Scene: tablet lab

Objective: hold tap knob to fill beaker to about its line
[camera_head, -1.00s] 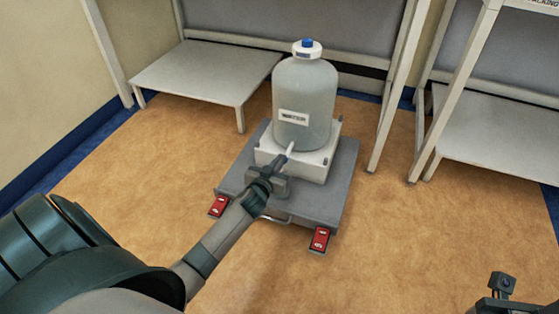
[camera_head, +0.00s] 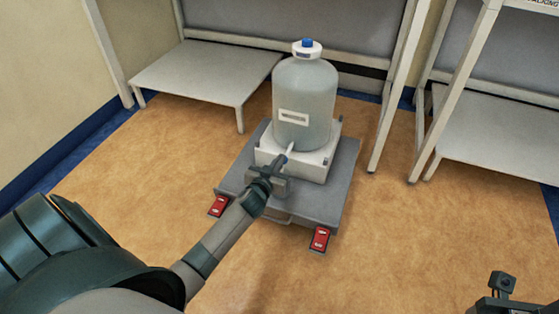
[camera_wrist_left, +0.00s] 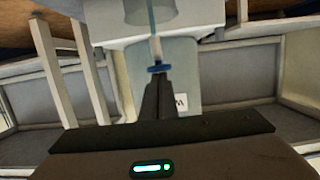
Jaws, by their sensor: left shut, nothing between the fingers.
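A large translucent water bottle (camera_head: 303,98) with a blue-topped white cap stands on a white block on a grey cart. Its pale tap (camera_head: 290,147) points toward me; it also shows in the left wrist view (camera_wrist_left: 155,48). My left gripper (camera_head: 285,159) is shut, its tips at the tap's front end. In the left wrist view its closed fingers (camera_wrist_left: 157,88) meet the blue knob (camera_wrist_left: 157,69), with nothing between them. A translucent cylinder, seemingly the beaker (camera_wrist_left: 135,12), shows at that view's top with a thin blue streak. The beaker's line and level cannot be made out. My right gripper (camera_head: 500,298) is barely in frame.
The grey cart (camera_head: 338,190) has red pads (camera_head: 320,239) at its front corners. A low white table (camera_head: 200,70) stands behind left and white-framed shelving (camera_head: 490,130) on the right. The tan floor around the cart is clear.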

